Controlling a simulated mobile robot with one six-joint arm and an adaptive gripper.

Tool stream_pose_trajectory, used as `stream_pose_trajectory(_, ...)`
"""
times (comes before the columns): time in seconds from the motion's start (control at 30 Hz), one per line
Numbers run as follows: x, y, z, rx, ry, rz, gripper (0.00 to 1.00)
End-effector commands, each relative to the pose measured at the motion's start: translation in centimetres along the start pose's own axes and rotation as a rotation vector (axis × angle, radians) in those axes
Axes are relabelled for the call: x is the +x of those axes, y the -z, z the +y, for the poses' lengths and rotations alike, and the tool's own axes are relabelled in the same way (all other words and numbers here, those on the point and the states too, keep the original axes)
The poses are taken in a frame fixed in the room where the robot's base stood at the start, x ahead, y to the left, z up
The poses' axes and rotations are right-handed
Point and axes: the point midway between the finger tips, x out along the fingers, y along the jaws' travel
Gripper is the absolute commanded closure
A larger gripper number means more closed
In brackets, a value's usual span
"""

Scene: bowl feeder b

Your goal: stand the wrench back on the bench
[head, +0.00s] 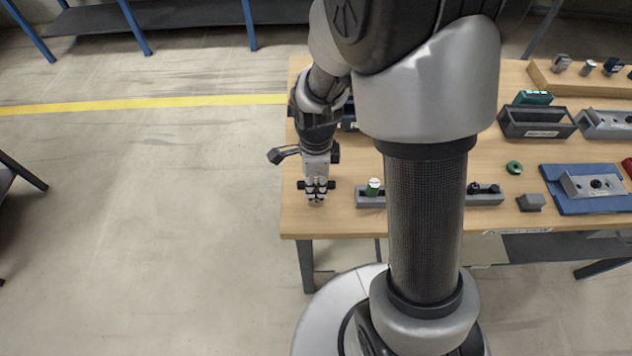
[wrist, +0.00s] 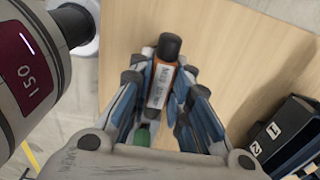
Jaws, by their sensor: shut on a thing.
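The wrench (wrist: 161,84) shows in the wrist view as an orange body with a white label and a round black end. It sits between the blue-and-grey fingers of my gripper (wrist: 165,100), which are shut on it. In the head view my gripper (head: 317,190) points down over the front left corner of the bench (head: 335,222). The wrench is mostly hidden by the fingers there, and I cannot tell whether its lower end touches the bench top.
A grey rack (head: 370,201) with a green-and-white cylinder (head: 374,187) stands just right of my gripper. Black bins numbered 1 and 2 (wrist: 285,140) are at the right in the wrist view. The bench's left edge is close. Bins, a green ring (head: 514,168) and a blue tray (head: 560,207) lie farther right.

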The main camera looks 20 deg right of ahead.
Motion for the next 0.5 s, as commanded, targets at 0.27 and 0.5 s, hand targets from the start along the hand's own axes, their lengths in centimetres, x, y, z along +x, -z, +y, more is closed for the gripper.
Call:
stream_pose_trajectory(0.27, 0.28, 0.00, 0.00, 0.000, 0.000, 0.000, 0.76)
stream_pose_trajectory(0.5, 0.26, 0.00, -0.01, 0.000, 0.000, 0.000, 0.62)
